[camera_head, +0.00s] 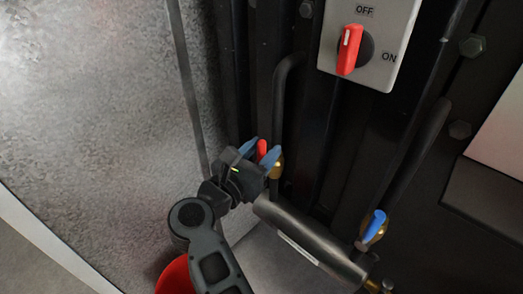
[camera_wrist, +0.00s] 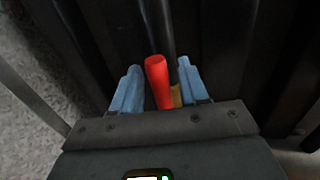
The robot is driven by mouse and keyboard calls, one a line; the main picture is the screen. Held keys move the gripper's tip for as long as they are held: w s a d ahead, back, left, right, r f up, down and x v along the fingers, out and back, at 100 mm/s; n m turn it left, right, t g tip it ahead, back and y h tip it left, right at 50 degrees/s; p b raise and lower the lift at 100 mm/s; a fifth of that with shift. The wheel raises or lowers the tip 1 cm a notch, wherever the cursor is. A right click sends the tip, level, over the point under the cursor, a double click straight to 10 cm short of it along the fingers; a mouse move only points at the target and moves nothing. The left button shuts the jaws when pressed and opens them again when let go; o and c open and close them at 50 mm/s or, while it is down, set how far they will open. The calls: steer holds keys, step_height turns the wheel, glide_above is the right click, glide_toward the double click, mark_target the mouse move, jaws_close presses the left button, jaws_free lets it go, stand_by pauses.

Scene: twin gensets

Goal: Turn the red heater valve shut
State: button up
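The red heater valve handle (camera_head: 262,149) sits on a brass valve body (camera_head: 277,167) at the left end of a dark cylinder, low on the black machine. In the wrist view the red handle (camera_wrist: 158,82) stands between my two blue fingers, with a bit of brass (camera_wrist: 177,95) behind it. My gripper (camera_head: 261,153) is open around the handle. In the wrist view my gripper (camera_wrist: 158,90) shows a gap on both sides of the handle, so the fingers do not appear to touch it.
A blue-handled valve (camera_head: 374,226) is at the cylinder's right end. The dark cylinder (camera_head: 310,240) lies between the valves. A grey switch box (camera_head: 385,50) with a red knob (camera_head: 349,50) at OFF is above. Black hoses rise from both valves. A red round object (camera_head: 175,277) is low left.

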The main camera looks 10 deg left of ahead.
jaws_close()
steer(key=shift+f, duration=0.1)
stand_by(0.4)
